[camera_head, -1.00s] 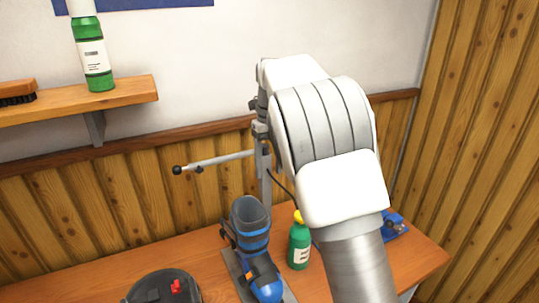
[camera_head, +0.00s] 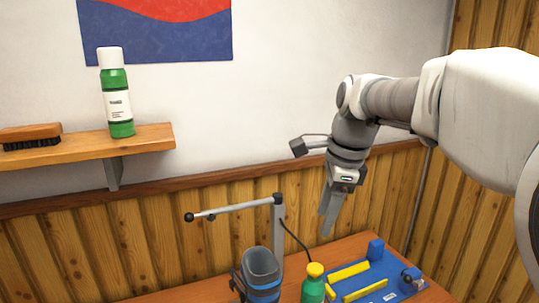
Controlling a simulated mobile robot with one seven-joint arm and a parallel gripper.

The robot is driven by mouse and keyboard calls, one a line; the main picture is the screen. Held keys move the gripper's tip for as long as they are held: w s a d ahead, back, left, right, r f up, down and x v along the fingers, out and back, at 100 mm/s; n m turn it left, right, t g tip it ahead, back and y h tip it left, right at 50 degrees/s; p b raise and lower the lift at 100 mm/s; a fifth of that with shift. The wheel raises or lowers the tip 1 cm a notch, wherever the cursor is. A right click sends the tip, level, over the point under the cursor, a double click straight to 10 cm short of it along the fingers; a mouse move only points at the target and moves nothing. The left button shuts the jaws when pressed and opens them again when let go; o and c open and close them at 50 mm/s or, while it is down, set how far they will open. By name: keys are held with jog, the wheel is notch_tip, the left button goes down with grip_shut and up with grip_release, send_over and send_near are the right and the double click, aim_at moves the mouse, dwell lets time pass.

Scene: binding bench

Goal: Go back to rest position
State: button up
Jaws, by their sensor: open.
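My gripper (camera_head: 328,222) hangs from my arm at the centre right, above the bench. Its grey fingers point down and look open, with nothing held between them. It is apart from the bench and the things on it. Below and to its left stands a blue and grey boot (camera_head: 262,272), partly cut off by the bottom edge. A green bottle with a yellow cap (camera_head: 313,288) stands on the bench below the gripper.
A grey stand with a lever arm (camera_head: 238,206) rises behind the boot, left of my gripper. A blue holder with yellow bars (camera_head: 372,278) lies at the right of the bench (camera_head: 345,246). A wall shelf (camera_head: 90,152) carries a brush (camera_head: 30,136) and a green bottle (camera_head: 118,100).

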jog(key=s+d+f+n+t, duration=0.1)
jog(key=s+f+n+t, duration=0.1)
jog(key=s+n, duration=0.7)
jog(key=s+d+f+n+t+h, duration=0.1)
jog(key=s+d+f+n, duration=0.1)
jog(key=s+f+n, duration=0.3)
jog(key=s+n, duration=0.4)
jog(key=s, duration=0.1)
jog(key=shift+s+n+t+h+b, duration=0.15)
jog(key=shift+n+t+h+b, duration=0.15)
jog(key=shift+t+b, duration=0.1)
jog(key=shift+d, duration=0.1)
